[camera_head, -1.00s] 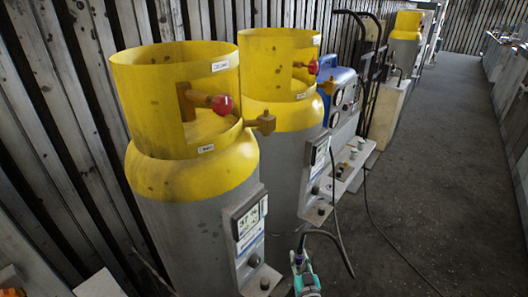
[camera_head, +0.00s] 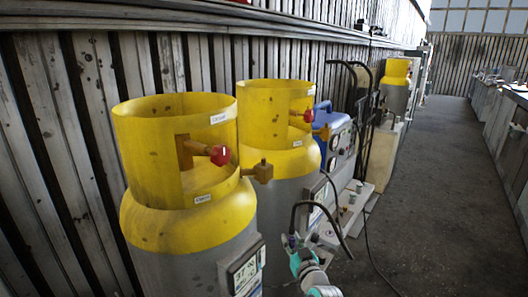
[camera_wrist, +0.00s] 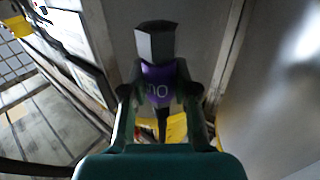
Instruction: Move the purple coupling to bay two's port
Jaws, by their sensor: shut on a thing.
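The purple coupling (camera_wrist: 160,84) is between the fingers of my gripper (camera_wrist: 158,98) in the wrist view, with a grey hexagonal end pointing away from the palm. My gripper (camera_head: 294,250) is shut on it. In the head view the coupling (camera_head: 291,241) is a small purple spot at the fingertips, beside a black hose that arcs over it. A second yellow-topped cylinder (camera_head: 285,165) stands behind. I cannot tell which bay is two.
Grey display panels (camera_head: 245,272) stand out from the cylinders close to my arm. A blue machine (camera_head: 335,130) and a pale ledge (camera_head: 350,200) with small fittings are farther back. A black cable runs along the floor. The aisle (camera_head: 415,190) at right is clear.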

